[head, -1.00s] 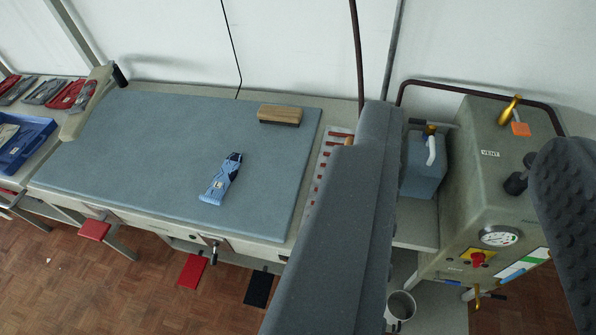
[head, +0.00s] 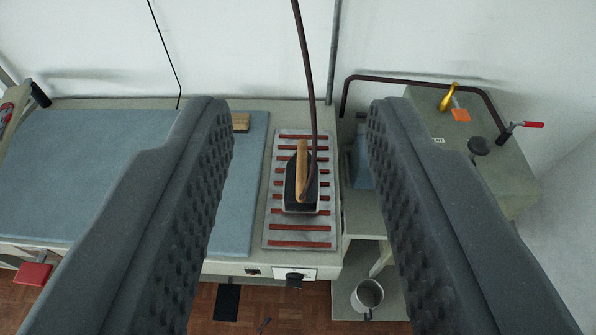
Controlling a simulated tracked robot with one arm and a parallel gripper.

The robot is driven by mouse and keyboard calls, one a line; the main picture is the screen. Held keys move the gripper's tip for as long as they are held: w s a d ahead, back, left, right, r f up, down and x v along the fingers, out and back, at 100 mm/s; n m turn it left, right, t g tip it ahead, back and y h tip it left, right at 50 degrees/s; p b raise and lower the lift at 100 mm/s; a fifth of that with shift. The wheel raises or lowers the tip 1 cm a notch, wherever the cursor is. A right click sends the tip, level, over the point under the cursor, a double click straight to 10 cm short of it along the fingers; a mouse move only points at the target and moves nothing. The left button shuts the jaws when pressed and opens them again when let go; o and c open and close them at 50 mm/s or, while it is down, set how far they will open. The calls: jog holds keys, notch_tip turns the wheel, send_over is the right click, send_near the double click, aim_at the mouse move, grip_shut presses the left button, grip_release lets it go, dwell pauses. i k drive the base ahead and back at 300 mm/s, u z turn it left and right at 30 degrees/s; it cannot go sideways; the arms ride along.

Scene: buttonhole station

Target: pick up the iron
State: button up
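The iron (head: 291,188) has a dark body and a light wooden handle (head: 302,168). It sits on a metal rest (head: 270,225) with red strips, at the right end of the ironing table. A brown hose (head: 307,70) runs up from it. My gripper (head: 297,110) is open and empty, its two dark padded fingers wide apart on either side of the iron in the picture. The iron shows between them, apart from both fingers.
A blue padded board (head: 90,150) covers the table left of the rest. A wooden block (head: 241,122) is partly hidden by the left finger. A grey boiler (head: 500,170) with a red-handled valve stands at right. A metal pot (head: 367,294) stands low at right.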

aim_at(302, 168)
jog(key=i, duration=0.9)
jog(key=z, duration=0.1)
